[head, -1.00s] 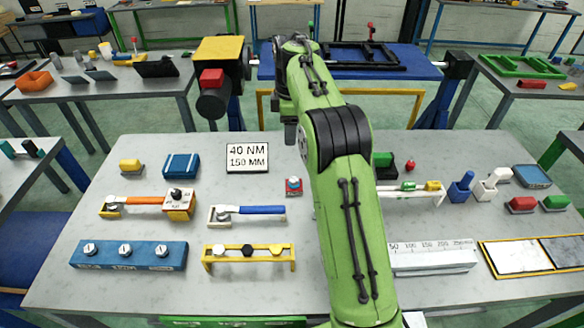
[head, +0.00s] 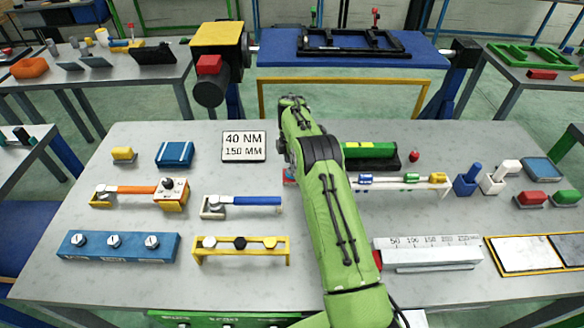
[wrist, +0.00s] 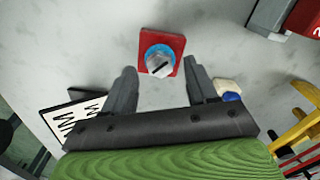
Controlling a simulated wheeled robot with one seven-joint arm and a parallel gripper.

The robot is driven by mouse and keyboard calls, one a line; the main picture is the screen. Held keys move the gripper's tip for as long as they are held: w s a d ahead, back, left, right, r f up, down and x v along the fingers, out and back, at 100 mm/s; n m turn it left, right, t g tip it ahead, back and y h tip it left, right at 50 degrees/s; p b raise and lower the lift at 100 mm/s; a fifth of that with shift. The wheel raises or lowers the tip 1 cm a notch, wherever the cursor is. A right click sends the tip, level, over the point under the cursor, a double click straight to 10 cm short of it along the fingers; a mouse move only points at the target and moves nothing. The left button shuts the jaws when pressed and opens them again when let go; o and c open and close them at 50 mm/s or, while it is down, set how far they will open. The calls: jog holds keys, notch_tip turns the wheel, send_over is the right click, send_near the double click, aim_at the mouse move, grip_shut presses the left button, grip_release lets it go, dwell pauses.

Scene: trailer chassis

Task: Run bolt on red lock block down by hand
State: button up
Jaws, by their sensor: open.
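The red lock block (wrist: 175,43) lies on the grey table in the wrist view. A silver bolt (wrist: 159,65) with a blue ring around it stands on the block, and its head has a dark slot mark. My gripper (wrist: 161,82) is open and empty, its two dark fingers apart on either side of the near part of the block. The bolt head appears between and slightly beyond the fingertips; I cannot tell the height gap. In the head view my green arm covers most of the block, with only a red sliver (head: 288,181) showing.
Left of the block are a white sign (head: 244,146) reading 40 NM 150 MM and a blue-handled wrench (head: 250,201). A green-and-black tray (head: 372,152) and a white rack (head: 404,184) stand to the right. The yellow bolt rack (head: 240,255) is nearer the front.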

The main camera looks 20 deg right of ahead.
jog(key=shift+f, duration=0.85)
jog(key=shift+c, duration=0.3)
jog(key=c, duration=1)
